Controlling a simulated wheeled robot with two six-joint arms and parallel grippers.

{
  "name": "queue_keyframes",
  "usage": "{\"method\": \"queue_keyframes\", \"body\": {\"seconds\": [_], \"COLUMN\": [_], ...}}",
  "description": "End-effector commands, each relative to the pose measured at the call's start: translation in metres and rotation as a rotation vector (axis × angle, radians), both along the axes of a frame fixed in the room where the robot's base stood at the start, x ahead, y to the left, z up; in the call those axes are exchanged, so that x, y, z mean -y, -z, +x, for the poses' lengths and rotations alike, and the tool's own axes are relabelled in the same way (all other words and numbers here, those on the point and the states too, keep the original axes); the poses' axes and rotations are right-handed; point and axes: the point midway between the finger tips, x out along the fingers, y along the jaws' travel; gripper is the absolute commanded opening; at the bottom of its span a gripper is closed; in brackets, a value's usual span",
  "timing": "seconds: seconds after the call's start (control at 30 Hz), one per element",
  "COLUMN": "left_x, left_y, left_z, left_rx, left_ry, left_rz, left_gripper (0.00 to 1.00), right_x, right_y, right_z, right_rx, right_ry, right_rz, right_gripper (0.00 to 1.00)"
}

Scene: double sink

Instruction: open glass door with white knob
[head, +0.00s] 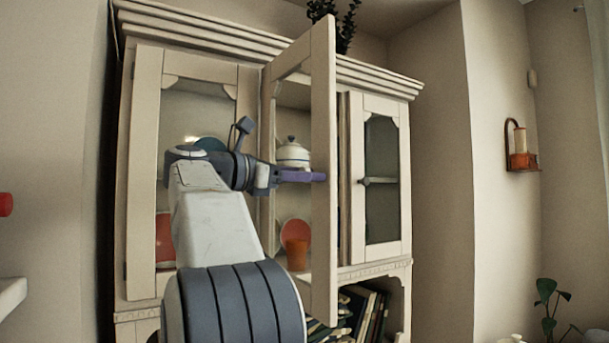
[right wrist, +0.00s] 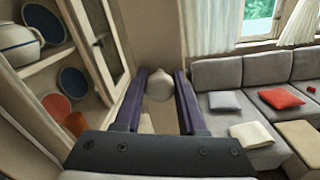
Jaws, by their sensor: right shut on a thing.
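The cream cabinet's middle glass door (head: 323,110) stands swung out from the cabinet front, with shelves showing behind it. The white knob (right wrist: 159,86) shows between the purple fingers of my right gripper (right wrist: 166,76) in the right wrist view. In the head view my right gripper (head: 316,176) reaches the door's outer stile at mid height, and the knob is hidden there. The gripper is shut on the knob. My left gripper is not in view.
The left glass door (head: 145,170) and right glass door (head: 357,180) look shut. A white pot (head: 292,153) and an orange cup (head: 296,254) stand on the shelves inside. Books (head: 362,312) fill the lower shelf. A grey sofa (right wrist: 235,75) shows in the right wrist view.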

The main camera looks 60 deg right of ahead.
Motion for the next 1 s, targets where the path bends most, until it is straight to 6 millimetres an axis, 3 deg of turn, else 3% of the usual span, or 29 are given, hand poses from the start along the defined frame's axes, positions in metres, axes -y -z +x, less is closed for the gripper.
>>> {"method": "queue_keyframes", "body": {"seconds": [0.03,0.07,0.1,0.13,0.53,1.0], "left_x": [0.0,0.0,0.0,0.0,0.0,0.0], "left_y": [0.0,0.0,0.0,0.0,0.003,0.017], "left_z": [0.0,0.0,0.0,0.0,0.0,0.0], "left_rx": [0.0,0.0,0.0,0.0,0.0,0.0], "left_ry": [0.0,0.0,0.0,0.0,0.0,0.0], "left_rz": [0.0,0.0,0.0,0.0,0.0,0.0], "left_gripper": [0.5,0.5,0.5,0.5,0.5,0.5], "right_x": [0.0,0.0,0.0,0.0,-0.007,-0.082], "right_y": [-0.002,-0.002,-0.002,-0.002,0.001,0.001], "right_z": [0.001,0.001,0.001,0.001,0.005,0.044], "right_rx": [-0.002,-0.002,-0.002,-0.002,-0.001,-0.002], "right_ry": [-0.004,-0.004,-0.004,-0.003,-0.006,-0.008], "right_rz": [-0.006,-0.006,-0.006,-0.004,-0.002,-0.003], "right_gripper": [0.0,0.51,0.67,0.7,0.7,0.7]}}
